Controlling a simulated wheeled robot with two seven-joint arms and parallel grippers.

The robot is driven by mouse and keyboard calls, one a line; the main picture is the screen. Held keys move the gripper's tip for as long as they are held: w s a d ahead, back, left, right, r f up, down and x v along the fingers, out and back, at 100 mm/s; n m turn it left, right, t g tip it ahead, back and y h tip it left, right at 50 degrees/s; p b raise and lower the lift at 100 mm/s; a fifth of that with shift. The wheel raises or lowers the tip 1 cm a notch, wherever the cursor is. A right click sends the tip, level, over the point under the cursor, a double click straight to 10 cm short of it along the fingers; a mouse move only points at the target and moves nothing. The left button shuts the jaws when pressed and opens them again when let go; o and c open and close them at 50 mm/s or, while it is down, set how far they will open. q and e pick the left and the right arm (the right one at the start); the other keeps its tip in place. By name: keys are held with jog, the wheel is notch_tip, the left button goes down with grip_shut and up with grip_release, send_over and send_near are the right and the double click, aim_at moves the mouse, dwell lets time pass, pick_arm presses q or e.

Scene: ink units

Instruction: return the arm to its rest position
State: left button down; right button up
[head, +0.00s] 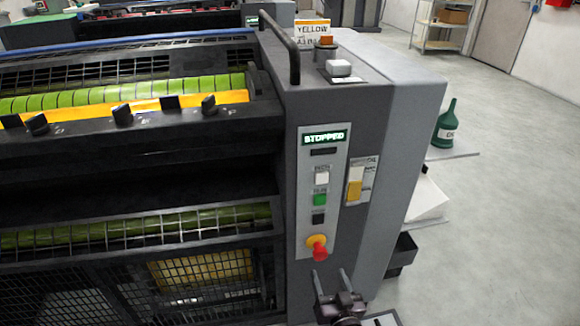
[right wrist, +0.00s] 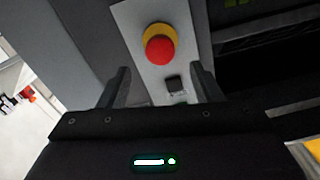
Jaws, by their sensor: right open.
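My right gripper (head: 333,283) is low in the head view, in front of the ink unit's grey end housing (head: 365,110). Its two fingers stand apart with nothing between them. In the right wrist view the open fingers (right wrist: 162,88) point at the control panel (right wrist: 135,30). The red stop button with its yellow collar (right wrist: 160,45) shows beyond the fingertips, apart from them. In the head view this red button (head: 319,250) sits just above the gripper, at the panel's lower end. My left gripper is not in view.
The panel display (head: 324,138) reads STOPPED. White, green and black buttons are below it. A black handle (head: 283,45) rises at the housing's top. A green bottle (head: 444,125) stands on a shelf at right, above a black bin (head: 402,252). Floor (head: 500,220) at right is clear.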

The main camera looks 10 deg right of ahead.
jog(key=shift+f, duration=0.1)
